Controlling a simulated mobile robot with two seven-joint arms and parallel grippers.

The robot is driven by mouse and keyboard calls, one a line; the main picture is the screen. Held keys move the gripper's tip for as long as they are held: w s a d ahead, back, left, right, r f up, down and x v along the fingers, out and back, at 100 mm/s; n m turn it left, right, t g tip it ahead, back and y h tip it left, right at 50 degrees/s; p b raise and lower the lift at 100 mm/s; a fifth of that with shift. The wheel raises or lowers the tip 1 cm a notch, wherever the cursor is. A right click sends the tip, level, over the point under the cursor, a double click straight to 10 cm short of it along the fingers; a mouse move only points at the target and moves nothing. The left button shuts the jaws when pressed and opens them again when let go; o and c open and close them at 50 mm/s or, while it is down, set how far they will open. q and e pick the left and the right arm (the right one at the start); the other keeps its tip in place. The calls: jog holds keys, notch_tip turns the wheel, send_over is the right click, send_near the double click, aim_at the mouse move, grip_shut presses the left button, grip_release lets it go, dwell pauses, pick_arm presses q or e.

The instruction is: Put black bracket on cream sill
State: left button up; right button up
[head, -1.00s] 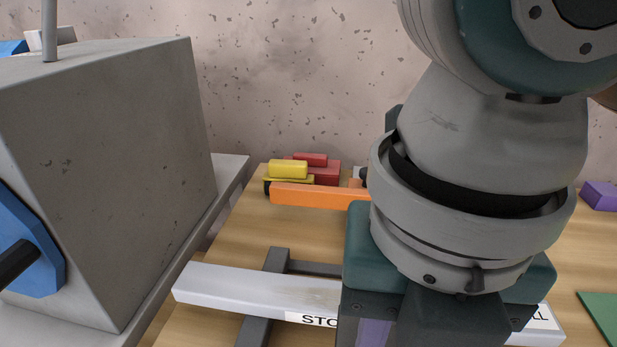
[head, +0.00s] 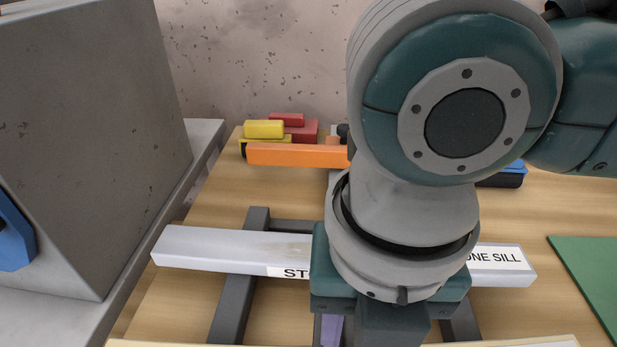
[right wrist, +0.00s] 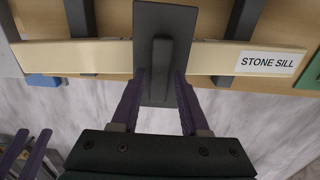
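The black bracket (right wrist: 182,32) is a dark flat plate with a raised rib, seen in the right wrist view. It lies across the cream sill (right wrist: 100,57), in front of it in that view; I cannot tell whether they touch. In the head view my right arm hides the bracket; the cream sill's edge (head: 530,344) shows at the bottom. My left gripper (right wrist: 27,148) shows at the lower left of the wrist view, its fingers apart and empty.
A white sill (head: 215,247) lies across dark rails (head: 235,300). Behind it are an orange bar (head: 295,154), a yellow block (head: 264,129) and red blocks (head: 302,130). A large grey box (head: 90,140) stands at left. A green panel (head: 590,275) lies at right.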

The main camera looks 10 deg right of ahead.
jog(key=shift+o, duration=1.1)
